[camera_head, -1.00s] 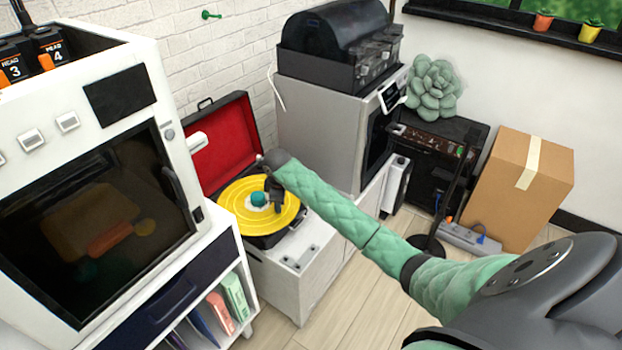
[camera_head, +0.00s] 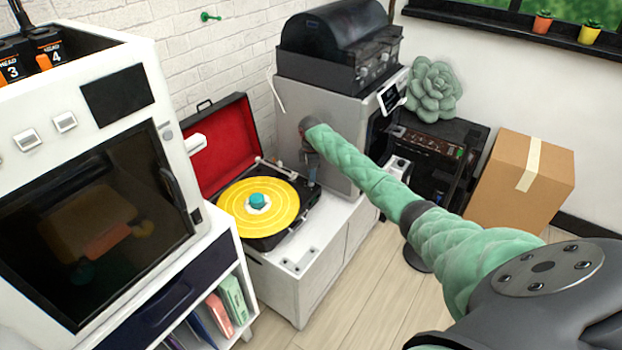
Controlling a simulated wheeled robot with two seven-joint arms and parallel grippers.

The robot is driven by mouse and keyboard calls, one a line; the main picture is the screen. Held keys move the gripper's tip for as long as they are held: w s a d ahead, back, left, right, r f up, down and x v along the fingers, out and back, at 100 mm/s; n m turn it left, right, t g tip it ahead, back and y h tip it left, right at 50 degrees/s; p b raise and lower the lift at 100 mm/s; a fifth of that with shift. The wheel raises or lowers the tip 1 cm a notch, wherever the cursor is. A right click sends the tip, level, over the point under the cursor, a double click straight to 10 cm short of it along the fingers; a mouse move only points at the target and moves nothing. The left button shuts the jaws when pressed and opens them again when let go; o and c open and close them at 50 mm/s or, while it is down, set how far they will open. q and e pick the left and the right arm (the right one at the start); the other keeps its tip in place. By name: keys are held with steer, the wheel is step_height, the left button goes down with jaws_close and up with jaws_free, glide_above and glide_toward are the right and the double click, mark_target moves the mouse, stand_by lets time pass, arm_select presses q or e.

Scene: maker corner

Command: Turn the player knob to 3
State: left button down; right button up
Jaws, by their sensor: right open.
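The player (camera_head: 262,243) is an open record player with a red-lined lid (camera_head: 215,147), on a white cabinet. A yellow record (camera_head: 232,205) lies on it with a teal piece (camera_head: 257,201) at its centre. My right gripper (camera_head: 312,184) points down at the player's back right corner, beside the tone arm (camera_head: 275,171). It is open; I see nothing between its fingers, which are small and dark here. I cannot make out the player knob or its numbers; it may be hidden by the gripper or too small. My left gripper is out of view.
A white oven-like machine (camera_head: 150,60) stands close on the left. A grey box-shaped machine (camera_head: 338,105) rises just behind my right gripper. A small metal plate (camera_head: 300,262) lies on the cabinet top in front of the player. A cardboard box (camera_head: 510,190) stands at the right.

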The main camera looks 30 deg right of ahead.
steer(key=shift+f, duration=1.8)
jaws_close()
steer(key=shift+r, duration=0.1)
